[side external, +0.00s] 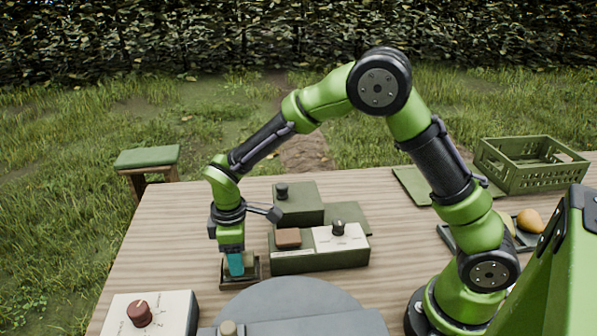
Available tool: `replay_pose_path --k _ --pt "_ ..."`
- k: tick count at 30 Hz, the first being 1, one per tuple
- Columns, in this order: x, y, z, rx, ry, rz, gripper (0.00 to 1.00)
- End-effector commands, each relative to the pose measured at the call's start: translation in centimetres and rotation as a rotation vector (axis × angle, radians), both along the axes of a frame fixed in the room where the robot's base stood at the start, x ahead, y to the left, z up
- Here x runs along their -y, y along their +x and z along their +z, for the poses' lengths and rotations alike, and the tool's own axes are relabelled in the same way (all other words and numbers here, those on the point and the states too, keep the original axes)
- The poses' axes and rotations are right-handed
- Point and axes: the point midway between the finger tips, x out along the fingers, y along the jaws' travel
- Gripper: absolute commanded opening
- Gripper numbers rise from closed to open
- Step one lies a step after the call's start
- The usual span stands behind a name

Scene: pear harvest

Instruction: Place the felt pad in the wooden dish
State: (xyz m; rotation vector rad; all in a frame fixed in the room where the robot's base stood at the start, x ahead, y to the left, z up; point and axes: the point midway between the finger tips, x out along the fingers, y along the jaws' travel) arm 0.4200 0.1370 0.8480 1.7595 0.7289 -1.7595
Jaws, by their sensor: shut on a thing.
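My gripper (237,264) points straight down at the left of the table, with teal at its fingertips. A small dark brown square dish (240,284), which I take to be the wooden dish, is directly below and around the gripper's tip. The block appears low at the dish, but I cannot tell whether it touches the bottom.
A green control box (300,262) with a brown block (288,238) and a knob stands close right of the gripper. A round grey plate (285,295) lies in front. A green crate (528,165) stands back right.

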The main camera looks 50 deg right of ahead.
Motion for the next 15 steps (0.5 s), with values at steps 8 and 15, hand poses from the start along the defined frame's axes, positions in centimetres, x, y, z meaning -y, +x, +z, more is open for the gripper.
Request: replay_pose_path --k 8,15 --pt "0.01 0.01 -0.42 0.001 0.001 -0.001 0.19" --pt "0.02 0.02 -0.73 0.001 0.001 -0.001 0.65"
